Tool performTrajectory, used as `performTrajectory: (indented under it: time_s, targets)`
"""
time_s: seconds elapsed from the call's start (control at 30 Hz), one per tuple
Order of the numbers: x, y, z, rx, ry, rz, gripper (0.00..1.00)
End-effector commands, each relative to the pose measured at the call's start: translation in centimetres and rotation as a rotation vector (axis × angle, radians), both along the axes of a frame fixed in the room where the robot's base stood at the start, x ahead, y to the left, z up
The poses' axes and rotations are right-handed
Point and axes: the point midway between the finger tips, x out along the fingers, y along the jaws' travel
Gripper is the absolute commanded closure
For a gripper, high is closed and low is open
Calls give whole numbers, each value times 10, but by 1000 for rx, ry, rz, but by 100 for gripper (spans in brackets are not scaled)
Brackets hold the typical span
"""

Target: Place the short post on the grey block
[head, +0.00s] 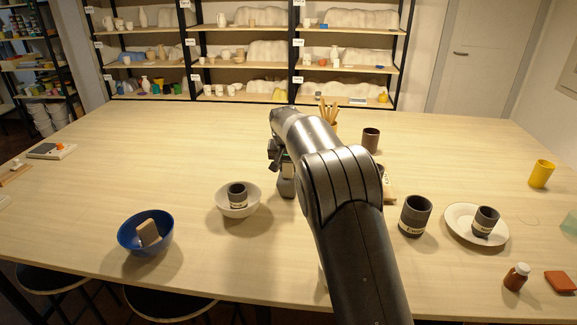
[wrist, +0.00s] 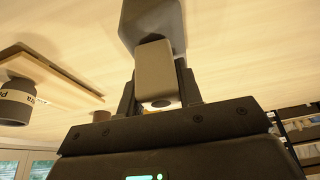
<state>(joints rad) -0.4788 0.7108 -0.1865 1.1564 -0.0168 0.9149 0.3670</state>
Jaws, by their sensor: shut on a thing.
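My gripper (wrist: 157,95) is shut on a short grey-beige post (wrist: 154,70), which sits between the two fingers in the wrist view. A darker grey block (wrist: 153,20) shows just beyond the post, in line with it. I cannot tell whether the post touches the block. In the head view my gripper (head: 284,160) is over the middle of the table, directly above the grey block (head: 287,188). The post is not clearly visible there, as my gripper and arm hide it.
A white bowl (head: 223,211) with a dark cup stands left of the block; a blue bowl (head: 127,240) holds a beige piece. Right of my arm are a wooden board (head: 390,190), dark cups (head: 415,215) and a white plate (head: 462,236).

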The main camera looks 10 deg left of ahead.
Motion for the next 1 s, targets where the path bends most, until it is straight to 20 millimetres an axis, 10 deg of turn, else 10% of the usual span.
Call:
performTrajectory:
  time_s: [0.33, 0.37, 0.6, 1.0]
  targets:
    - [1, 0, -3, 0, -2, 0, 92]
    - [1, 0, -3, 0, -2, -1, 66]
    - [0, 0, -3, 0, -2, 0, 46]
    - [-3, 0, 11, 1, -3, 0, 46]
